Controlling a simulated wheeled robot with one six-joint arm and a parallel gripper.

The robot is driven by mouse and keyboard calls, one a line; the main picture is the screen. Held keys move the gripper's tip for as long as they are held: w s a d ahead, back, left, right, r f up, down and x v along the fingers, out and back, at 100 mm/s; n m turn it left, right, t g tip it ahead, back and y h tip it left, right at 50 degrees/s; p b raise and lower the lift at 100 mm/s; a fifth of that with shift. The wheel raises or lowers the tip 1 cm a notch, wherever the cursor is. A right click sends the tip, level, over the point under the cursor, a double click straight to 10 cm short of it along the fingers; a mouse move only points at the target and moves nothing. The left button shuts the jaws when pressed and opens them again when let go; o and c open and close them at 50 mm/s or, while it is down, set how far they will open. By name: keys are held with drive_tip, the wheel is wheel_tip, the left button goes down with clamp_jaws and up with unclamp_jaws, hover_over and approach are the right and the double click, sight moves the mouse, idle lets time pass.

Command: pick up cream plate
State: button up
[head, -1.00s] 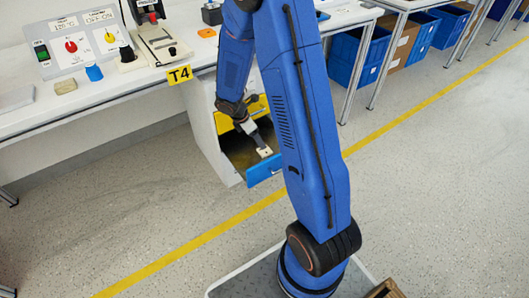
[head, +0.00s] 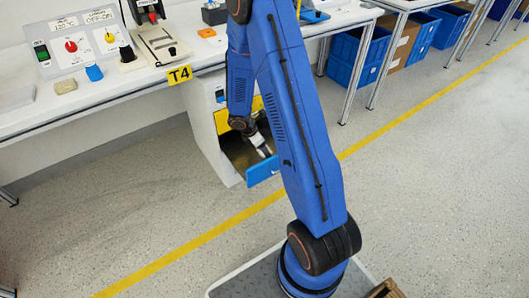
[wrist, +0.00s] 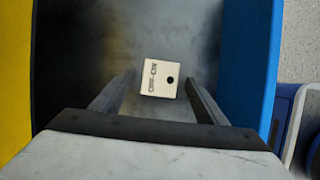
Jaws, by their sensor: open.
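My gripper (wrist: 160,80) is open, with one dark finger left and one right of the plate and a gap on each side. I cannot tell how far the fingertips are above the drawer floor. In the head view my gripper (head: 264,151) reaches into the drawer, and the plate cannot be made out clearly there.
The drawer's blue front (head: 262,173) stands right of my gripper in the wrist view; a yellow drawer front (head: 224,119) stands left. Above is the white bench (head: 120,85) with a switch panel (head: 75,45), a blue block (head: 94,73) and a tan block (head: 66,86).

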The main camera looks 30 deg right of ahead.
drive_tip(key=c, duration=1.1)
drive_tip(key=shift+c, duration=0.2)
